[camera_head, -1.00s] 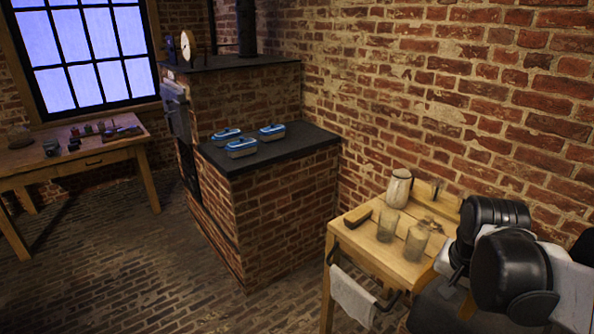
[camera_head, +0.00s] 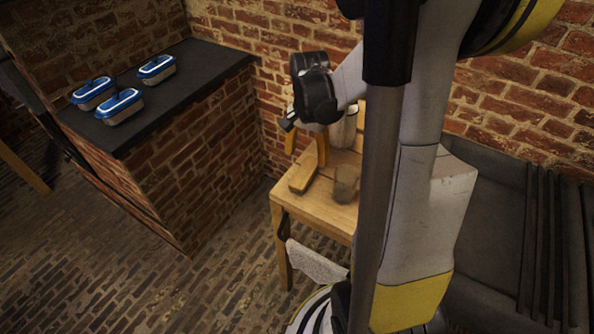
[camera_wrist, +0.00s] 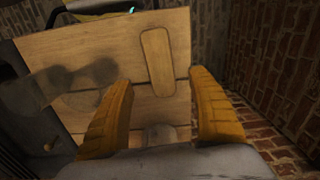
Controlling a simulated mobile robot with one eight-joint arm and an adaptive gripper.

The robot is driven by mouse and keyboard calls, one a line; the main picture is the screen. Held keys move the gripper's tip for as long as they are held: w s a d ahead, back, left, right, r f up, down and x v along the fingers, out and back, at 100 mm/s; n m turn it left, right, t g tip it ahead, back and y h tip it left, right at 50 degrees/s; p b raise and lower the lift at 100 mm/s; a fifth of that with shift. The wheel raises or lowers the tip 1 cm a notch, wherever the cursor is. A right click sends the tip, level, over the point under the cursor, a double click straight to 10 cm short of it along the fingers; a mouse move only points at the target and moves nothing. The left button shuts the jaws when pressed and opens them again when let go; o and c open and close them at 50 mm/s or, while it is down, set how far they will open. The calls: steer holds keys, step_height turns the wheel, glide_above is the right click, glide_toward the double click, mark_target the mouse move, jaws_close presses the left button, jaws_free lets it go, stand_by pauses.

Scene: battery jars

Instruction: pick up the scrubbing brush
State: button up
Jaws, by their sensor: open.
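The scrubbing brush (camera_head: 301,182) lies on the wooden table (camera_head: 341,215), near its left edge. In the wrist view its long, pale wooden back (camera_wrist: 157,60) faces me. My gripper (camera_head: 306,159) is open above the brush, with one orange-brown finger on each side as seen. In the wrist view my gripper (camera_wrist: 162,80) has its fingertips spread wider than the brush, and the brush runs ahead between them. The fingers hold nothing. I cannot tell the exact height between fingertips and table.
A glass jar (camera_head: 346,184) stands right of the brush, and a pale jug (camera_head: 343,133) stands behind, partly hidden by my arm. Blurred jars (camera_wrist: 85,75) show left in the wrist view. A cloth (camera_head: 315,262) hangs at the table's front.

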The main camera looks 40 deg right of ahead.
mark_target(305, 172)
steer(key=f+b, duration=0.3)
steer(key=f, duration=0.4)
steer(key=shift+a+f, duration=0.2)
steer(key=shift+r, duration=0.1)
steer(key=c, duration=1.3)
